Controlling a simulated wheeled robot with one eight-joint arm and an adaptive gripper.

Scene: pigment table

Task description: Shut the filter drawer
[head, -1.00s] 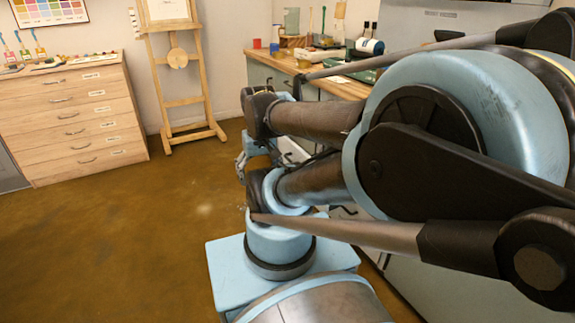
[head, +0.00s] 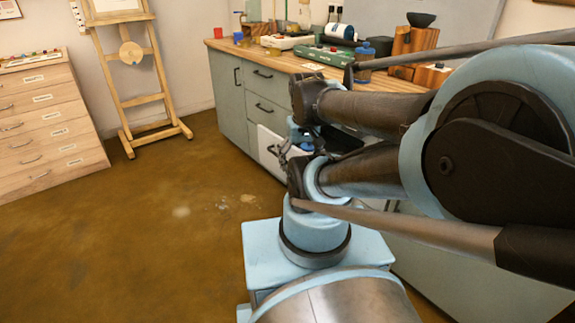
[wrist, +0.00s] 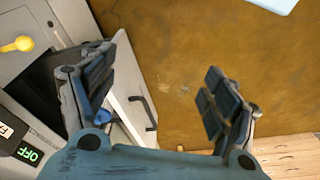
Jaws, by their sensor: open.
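The filter drawer shows a white front (head: 268,147) with a dark handle, standing out from the bench in the head view. Its dark inside shows behind my arm. In the wrist view the white front (wrist: 128,88) with its dark handle lies beside my left finger, partly hidden by it. My gripper (wrist: 165,70) is open with nothing between its fingers; brown floor shows through the gap. In the head view my gripper (head: 300,134) is close to the drawer front and partly hidden by my arm. I cannot tell whether it touches the drawer.
The green-grey bench cabinet (head: 231,98) has other handles along its front. Bottles, a green case (head: 322,55) and a wooden block stand on the worktop. The floor (head: 150,235) at left is clear.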

